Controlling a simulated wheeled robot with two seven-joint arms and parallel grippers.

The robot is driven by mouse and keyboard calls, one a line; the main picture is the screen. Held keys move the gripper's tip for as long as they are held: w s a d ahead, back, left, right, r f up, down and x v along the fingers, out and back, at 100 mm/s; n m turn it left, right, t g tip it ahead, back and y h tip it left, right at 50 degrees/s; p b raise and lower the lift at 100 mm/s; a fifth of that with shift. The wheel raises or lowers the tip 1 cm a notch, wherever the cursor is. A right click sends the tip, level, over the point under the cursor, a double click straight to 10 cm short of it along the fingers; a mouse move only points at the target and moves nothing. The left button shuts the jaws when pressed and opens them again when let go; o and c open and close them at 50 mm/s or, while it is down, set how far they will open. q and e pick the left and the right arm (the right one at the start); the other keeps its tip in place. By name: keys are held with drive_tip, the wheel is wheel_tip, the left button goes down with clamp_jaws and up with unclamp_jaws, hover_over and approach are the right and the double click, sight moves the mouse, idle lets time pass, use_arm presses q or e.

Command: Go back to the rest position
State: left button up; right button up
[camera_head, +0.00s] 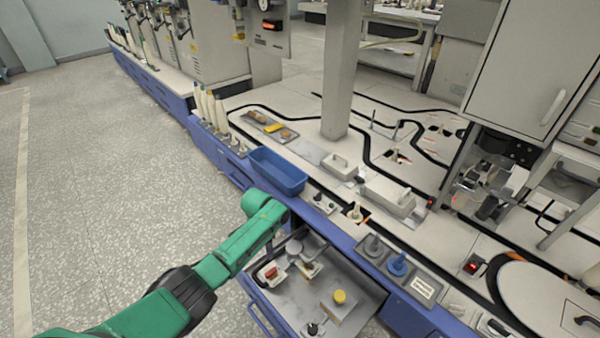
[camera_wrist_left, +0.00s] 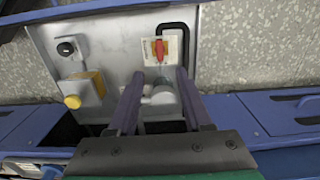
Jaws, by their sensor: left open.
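My left arm (camera_head: 235,245) reaches in from the lower left, with its end over the open drawer (camera_head: 372,292). My left gripper (camera_wrist_left: 160,76) is open in the left wrist view, its two dark fingers pointing into the drawer. A pale round fitting (camera_wrist_left: 160,94) shows between the fingers, and I cannot tell whether they touch it. Beyond the fingertips is a red switch (camera_wrist_left: 159,50) on a light plate. It also shows in the head view (camera_head: 271,272). My right gripper is in neither view.
The drawer also holds a yellow button (camera_head: 340,296) on a block and a dark knob (camera_head: 313,328). On the bench are a blue bin (camera_head: 277,172) and a tray with a blue bobbin (camera_head: 398,265). A grey post (camera_head: 341,75) rises behind. The floor at left is clear.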

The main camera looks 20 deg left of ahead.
use_arm(q)
drive_tip(key=s+d+f+n+t+h, duration=0.1)
drive_tip(key=s+d+t+h, duration=0.3)
drive_tip(key=s+d, duration=1.05)
drive_tip(key=s+a+r+n+t, duration=0.1)
drive_tip(key=s+r+n+t, duration=0.1)
drive_tip(key=s+r, duration=0.35)
drive_tip(key=s+a+g+y+p, duration=0.2)
drive_tip(key=s+a+p, duration=0.5)
drive_tip(key=p, duration=0.9)
drive_tip(key=s+a+g+y+p, duration=0.2)
drive_tip(key=s+a+p, duration=0.5)
drive_tip(key=s+p, duration=0.6)
drive_tip(key=r+g+p, duration=0.1)
drive_tip(key=p, duration=0.2)
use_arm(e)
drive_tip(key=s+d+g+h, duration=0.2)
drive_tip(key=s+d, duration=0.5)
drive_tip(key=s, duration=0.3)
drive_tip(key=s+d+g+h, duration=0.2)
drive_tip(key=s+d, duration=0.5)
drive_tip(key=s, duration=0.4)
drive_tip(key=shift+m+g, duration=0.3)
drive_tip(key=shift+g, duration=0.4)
